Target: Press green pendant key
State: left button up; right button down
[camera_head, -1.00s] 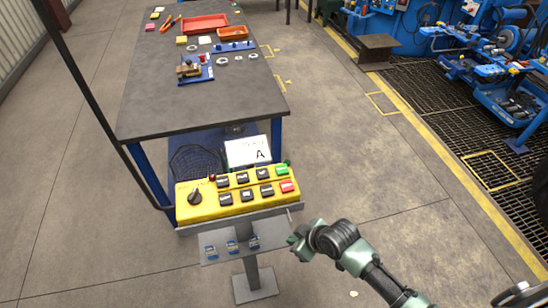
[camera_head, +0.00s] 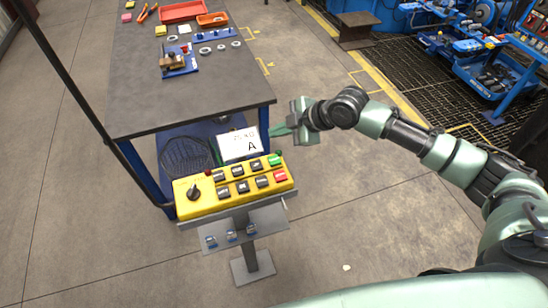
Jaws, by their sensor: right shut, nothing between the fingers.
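The yellow pendant box (camera_head: 212,205) sits on a grey stand in the camera_head view. It has a black rotary knob at its left and two rows of keys. The green key (camera_head: 275,160) is at the right end of the upper row, just above the red key (camera_head: 281,176). My right gripper (camera_head: 279,131) is shut and empty. In the picture its tip is just above the green key, pointing left; I cannot tell its exact height over the box. The green key's face is visible. My left gripper is not in view.
A white card marked A (camera_head: 239,145) stands behind the box. A dark workbench (camera_head: 190,95) with trays and small parts is beyond. A grey shelf (camera_head: 245,230) with small blue items is below the box. A dark pole (camera_head: 85,100) rises at the left.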

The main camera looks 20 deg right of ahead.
jog(key=shift+f, duration=0.1)
dwell(0.3)
jog(key=b, duration=0.6)
send_over(277, 161)
notch_tip(277, 161, down, 7)
jog(key=shift+d+r, duration=0.1)
jog(key=shift+f+b, duration=0.6)
jog(key=shift+f, duration=0.3)
jog(key=shift+f, duration=0.15)
dwell(0.8)
jog(key=shift+f, duration=0.3)
jog(key=shift+f+b, duration=0.45)
dwell(0.8)
jog(key=shift+r, duration=0.1)
jog(key=shift+r+p, duration=0.8)
